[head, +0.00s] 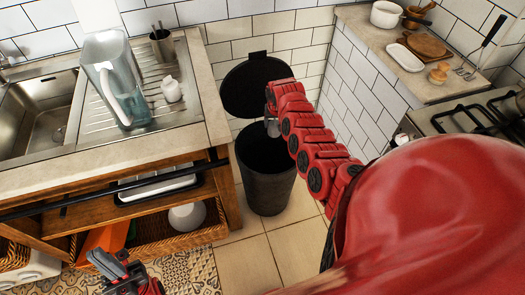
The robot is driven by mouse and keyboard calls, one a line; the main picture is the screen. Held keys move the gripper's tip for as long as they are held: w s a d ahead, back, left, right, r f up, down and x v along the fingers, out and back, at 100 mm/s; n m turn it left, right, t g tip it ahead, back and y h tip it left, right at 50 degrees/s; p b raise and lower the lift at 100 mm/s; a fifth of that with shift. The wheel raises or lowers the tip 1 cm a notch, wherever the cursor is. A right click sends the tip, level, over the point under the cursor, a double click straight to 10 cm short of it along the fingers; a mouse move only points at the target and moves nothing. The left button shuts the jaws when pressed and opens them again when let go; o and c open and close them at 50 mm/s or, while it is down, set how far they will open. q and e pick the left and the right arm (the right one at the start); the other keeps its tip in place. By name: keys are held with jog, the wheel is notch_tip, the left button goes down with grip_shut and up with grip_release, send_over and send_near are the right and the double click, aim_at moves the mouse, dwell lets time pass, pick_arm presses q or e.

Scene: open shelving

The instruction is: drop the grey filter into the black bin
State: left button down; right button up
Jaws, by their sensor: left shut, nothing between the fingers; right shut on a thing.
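The black bin (266,190) stands on the floor between the sink counter and the tiled wall. Its round lid (248,90) is raised at the back, so the mouth is open. My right gripper (271,122) is over the bin's mouth, shut on the small grey filter (273,129). The filter is mostly hidden by the gripper and hangs above the rim. My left gripper (108,262) is low at the bottom left, in front of the shelving, shut and empty.
A clear jug (112,85), a white cup (172,89) and a metal utensil pot (161,46) stand on the drainer beside the sink (40,117). Below are wicker baskets (150,243) and a white round pot (187,216). A gas hob (485,115) is at right.

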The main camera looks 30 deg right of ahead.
aim_at(275, 132)
jog(key=shift+s+f+b, duration=0.15)
jog(key=shift+f+b, duration=0.45)
notch_tip(275, 132, down, 5)
jog(key=b, duration=0.4)
jog(key=shift+r, duration=0.2)
jog(key=shift+r, duration=0.1)
jog(key=o, duration=1.5)
jog(key=shift+s+r, duration=0.15)
jog(key=shift+r, duration=0.35)
jog(key=p+v, duration=0.1)
jog(key=v, duration=1.5)
jog(key=shift+s+r, duration=0.1)
jog(key=shift+r, duration=0.05)
